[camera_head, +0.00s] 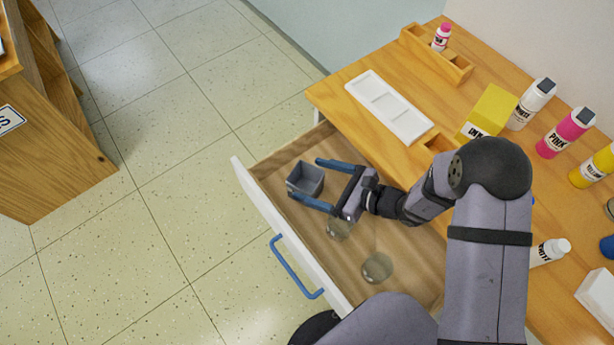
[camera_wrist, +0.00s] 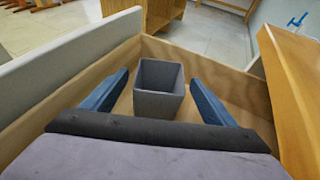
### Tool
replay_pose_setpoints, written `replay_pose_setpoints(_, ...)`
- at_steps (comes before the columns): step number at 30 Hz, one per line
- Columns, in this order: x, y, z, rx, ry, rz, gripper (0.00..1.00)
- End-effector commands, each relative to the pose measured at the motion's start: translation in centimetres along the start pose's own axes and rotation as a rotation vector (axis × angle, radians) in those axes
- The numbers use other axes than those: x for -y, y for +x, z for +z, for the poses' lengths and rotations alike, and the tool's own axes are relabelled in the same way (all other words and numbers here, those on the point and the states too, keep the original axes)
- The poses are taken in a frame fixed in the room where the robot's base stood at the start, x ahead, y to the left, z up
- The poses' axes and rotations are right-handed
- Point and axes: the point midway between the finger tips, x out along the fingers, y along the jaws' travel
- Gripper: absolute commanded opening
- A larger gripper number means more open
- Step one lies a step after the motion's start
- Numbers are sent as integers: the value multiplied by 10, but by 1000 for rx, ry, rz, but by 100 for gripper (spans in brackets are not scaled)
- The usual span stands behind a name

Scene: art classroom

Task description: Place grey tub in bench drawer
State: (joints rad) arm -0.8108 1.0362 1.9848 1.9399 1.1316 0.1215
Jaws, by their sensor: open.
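The grey tub (camera_head: 306,180) is a small open-topped square box. It stands upright inside the open bench drawer (camera_head: 262,160), near the drawer's far left corner. My gripper (camera_head: 312,181) is inside the drawer with its blue fingers spread, one on each side of the tub. In the wrist view the tub (camera_wrist: 159,88) sits between the two fingers (camera_wrist: 155,95), with a visible gap to each. The tub looks empty and rests on the drawer floor. The drawer has a white front with a blue handle (camera_head: 292,268).
A clear round object (camera_head: 377,267) and another beside my gripper (camera_head: 339,228) lie in the drawer. The wooden bench top (camera_head: 340,95) holds a white palette (camera_head: 388,106), a yellow box (camera_head: 489,110), a wooden rack (camera_head: 436,55) and several paint bottles. A wooden cabinet (camera_head: 50,150) stands left.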

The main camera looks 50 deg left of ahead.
Motion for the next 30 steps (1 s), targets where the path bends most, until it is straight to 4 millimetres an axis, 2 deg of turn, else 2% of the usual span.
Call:
replay_pose_setpoints(6,0,-12,31,2,-4,-1,80)
replay_pose_setpoints(13,0,-22,54,1,-2,-1,80)
replay_pose_setpoints(19,0,-26,64,0,0,0,80)
replay_pose_setpoints(26,0,-26,65,0,0,1,80)
replay_pose_setpoints(30,-1,-34,65,-11,-24,10,80)
